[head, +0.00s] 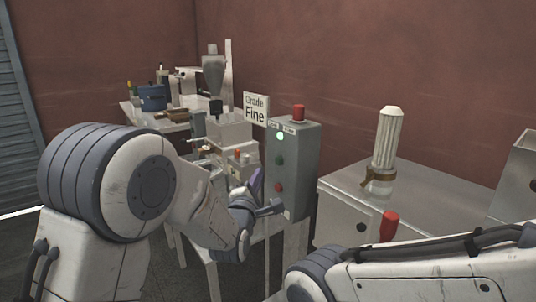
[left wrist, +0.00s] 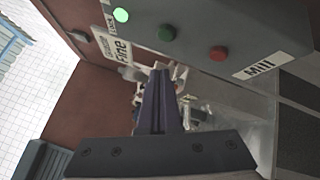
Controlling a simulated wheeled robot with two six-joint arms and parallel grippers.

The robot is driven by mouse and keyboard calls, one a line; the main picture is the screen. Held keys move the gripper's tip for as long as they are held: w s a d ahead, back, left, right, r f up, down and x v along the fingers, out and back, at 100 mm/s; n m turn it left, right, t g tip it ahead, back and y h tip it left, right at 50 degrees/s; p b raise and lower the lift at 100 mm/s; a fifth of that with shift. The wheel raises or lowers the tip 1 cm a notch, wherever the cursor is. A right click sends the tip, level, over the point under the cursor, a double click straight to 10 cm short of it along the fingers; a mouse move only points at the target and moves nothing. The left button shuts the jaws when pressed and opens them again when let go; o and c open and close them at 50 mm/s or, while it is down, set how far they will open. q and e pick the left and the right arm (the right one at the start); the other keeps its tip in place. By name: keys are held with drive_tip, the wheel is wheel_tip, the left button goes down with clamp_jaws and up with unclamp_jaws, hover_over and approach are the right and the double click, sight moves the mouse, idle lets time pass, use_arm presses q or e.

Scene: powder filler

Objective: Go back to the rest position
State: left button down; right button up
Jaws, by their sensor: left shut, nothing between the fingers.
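My left gripper (head: 257,180) is shut and empty in front of the grey control box (head: 300,165). Its purple fingers (left wrist: 158,100) lie together in the left wrist view, with nothing between them. The box is labelled "Mill" in the left wrist view and stands close beyond the fingers. It has a lit green lamp (left wrist: 121,15), a dark green button (left wrist: 166,33) and a red button (left wrist: 218,53). My right arm comes in from the right at the bottom of the head view; its gripper is out of frame.
A "Grade Fine" sign (head: 256,108) stands beside the box. Right of it is a metal cabinet (head: 430,195) with a ribbed white cylinder (head: 387,140) on top. A red knob (head: 389,226) is in front.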

use_arm(q)
drive_tip(key=s+d+f+m+g, duration=0.2)
drive_tip(key=s+f+m+g, duration=0.3)
drive_tip(key=s+m, duration=0.3)
drive_tip(key=s+d+f+m+g, duration=0.2)
drive_tip(key=s+f+m+g, duration=0.3)
drive_tip(key=s, duration=0.4)
drive_tip(key=s+a+f+m+g+y, duration=0.2)
drive_tip(key=s+a+m+g, duration=0.2)
drive_tip(key=s+m, duration=0.55)
drive_tip(key=s+a+f+m+g+y, duration=0.1)
drive_tip(key=s+a+m+g, duration=0.35)
drive_tip(key=s, duration=0.95)
wheel_tip(320, 180, up, 16)
drive_tip(key=p, duration=1.6)
drive_tip(key=shift+s+a+y, duration=0.15)
drive_tip(key=shift+s+y, duration=0.05)
drive_tip(key=shift+y, duration=0.1)
